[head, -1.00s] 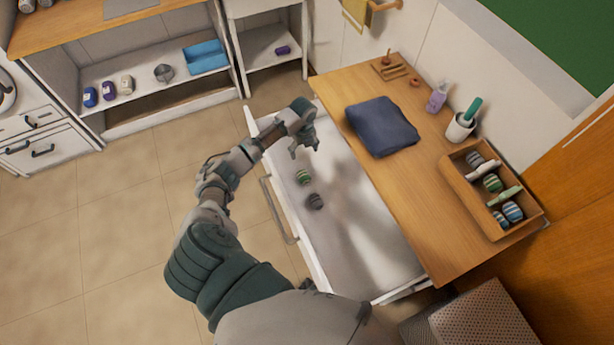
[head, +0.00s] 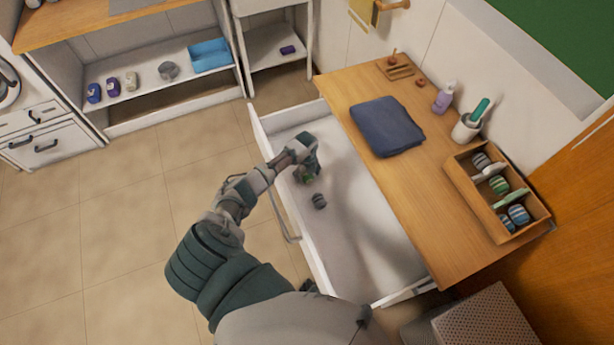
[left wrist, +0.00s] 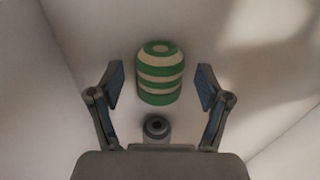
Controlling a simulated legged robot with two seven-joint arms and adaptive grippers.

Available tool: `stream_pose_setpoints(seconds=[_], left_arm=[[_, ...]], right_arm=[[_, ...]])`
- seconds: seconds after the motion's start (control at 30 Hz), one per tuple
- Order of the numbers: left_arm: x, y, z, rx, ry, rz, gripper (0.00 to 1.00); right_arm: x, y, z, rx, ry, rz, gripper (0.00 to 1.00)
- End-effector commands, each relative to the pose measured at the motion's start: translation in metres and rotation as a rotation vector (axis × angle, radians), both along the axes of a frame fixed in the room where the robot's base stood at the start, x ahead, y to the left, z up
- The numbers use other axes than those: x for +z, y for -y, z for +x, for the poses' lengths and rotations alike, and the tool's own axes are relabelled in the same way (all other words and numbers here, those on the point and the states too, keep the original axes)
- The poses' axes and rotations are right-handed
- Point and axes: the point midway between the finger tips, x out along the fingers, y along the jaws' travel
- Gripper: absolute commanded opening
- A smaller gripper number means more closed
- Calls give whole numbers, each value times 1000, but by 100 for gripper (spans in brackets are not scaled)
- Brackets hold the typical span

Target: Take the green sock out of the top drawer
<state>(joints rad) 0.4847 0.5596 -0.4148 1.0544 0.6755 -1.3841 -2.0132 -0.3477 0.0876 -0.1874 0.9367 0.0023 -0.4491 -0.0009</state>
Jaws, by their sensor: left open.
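The green sock is a rolled bundle with green and cream stripes. In the left wrist view the green sock (left wrist: 160,73) lies on the drawer floor just ahead of and between the open fingers, not touching them as far as I can see. My left gripper (left wrist: 160,88) is open. In the head view my left gripper (head: 308,172) is down inside the open top drawer (head: 362,240) and partly hides the green sock (head: 307,179). A grey sock (head: 319,201) lies in the drawer a little nearer. My right gripper is not in view.
The wooden top (head: 420,190) beside the drawer holds a folded blue cloth (head: 386,126), a lotion bottle (head: 443,98), a white cup (head: 466,127) and a wooden box (head: 508,229) of rolled socks. The drawer's front wall (head: 288,205) is a raised edge. The drawer's nearer part is empty.

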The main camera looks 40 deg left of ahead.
Motion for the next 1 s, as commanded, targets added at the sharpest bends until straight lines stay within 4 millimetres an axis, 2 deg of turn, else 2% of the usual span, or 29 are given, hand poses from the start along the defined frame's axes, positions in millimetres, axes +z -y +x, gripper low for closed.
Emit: stream_pose_setpoints(seconds=[0.27, 0.4, 0.47, 0.5, 0.8, 0.9, 1.0], left_arm=[[-4, 0, 0, 0, 1, 0, 77], [-4, 0, 0, 0, 1, 0, 42], [-4, 0, 0, 0, 0, 0, 27], [-4, 0, 0, 0, 0, 0, 23], [-2, 0, 0, 0, 1, 0, 22], [10, -1, 1, 0, 4, 0, 22], [30, -1, 1, -2, 5, 2, 22]], right_arm=[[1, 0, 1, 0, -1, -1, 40], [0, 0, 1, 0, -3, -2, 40], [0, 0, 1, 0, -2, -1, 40], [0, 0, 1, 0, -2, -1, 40], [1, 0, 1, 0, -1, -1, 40], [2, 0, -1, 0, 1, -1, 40], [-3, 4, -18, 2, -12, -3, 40]])
